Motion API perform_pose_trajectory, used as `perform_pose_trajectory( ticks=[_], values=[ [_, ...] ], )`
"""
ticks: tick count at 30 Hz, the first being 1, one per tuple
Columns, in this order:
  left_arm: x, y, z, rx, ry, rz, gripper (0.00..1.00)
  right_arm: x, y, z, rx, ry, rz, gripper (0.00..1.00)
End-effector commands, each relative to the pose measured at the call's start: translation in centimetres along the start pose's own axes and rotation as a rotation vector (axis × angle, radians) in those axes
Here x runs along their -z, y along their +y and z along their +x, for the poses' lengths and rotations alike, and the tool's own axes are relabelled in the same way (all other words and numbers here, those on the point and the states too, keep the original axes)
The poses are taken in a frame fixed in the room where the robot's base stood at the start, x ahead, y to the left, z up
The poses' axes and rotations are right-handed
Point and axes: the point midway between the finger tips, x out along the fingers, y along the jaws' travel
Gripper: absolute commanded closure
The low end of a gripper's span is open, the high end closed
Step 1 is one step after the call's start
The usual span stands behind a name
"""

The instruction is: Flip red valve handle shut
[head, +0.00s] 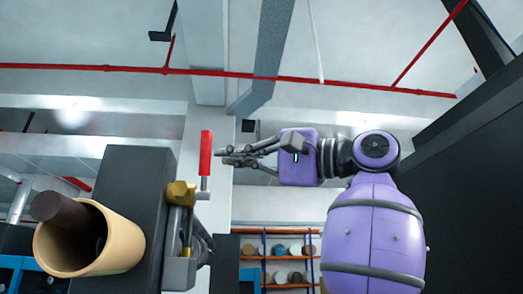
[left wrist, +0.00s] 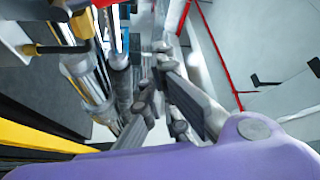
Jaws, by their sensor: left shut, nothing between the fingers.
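The red valve handle (head: 206,153) stands upright in the head view, above a brass fitting (head: 181,194) on the side of a dark block. My left gripper (head: 226,155) is just right of the handle, its fingers pointing left at it. The fingers are together with nothing between them, and a small gap to the handle seems to show. In the left wrist view the fingers (left wrist: 155,80) reach up the picture. A brass piece (left wrist: 82,24) and a bit of red show at the upper left there. My right gripper cannot be made out.
A tan roll core (head: 118,240) with a dark shaft sticks out left of the dark block (head: 136,180). A shelf rack (head: 278,258) stands far behind. A large dark panel (head: 470,170) fills the right side. Red pipes run along the ceiling.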

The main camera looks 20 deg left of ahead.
Motion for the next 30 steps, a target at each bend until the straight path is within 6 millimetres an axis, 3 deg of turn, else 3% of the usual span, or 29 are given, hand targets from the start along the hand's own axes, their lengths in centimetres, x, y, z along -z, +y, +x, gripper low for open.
perform_pose_trajectory(
  ticks=[3, 9, 30],
  values=[
    [-1.9, -0.3, -0.5, 0.001, 0.001, -0.006, 1.0, 0.5, -0.2, -0.2, 0.004, 0.005, 0.003, 1.0],
    [-3.6, -0.2, -1.1, 0.0, 0.0, -0.003, 1.0, 0.2, -0.4, -0.3, 0.005, -0.003, 0.008, 1.0],
    [-3.3, 0.3, -1.5, 0.051, 0.0, -0.08, 1.0, -0.2, 0.2, -0.3, 0.0, -0.008, -0.005, 1.0]
  ],
)
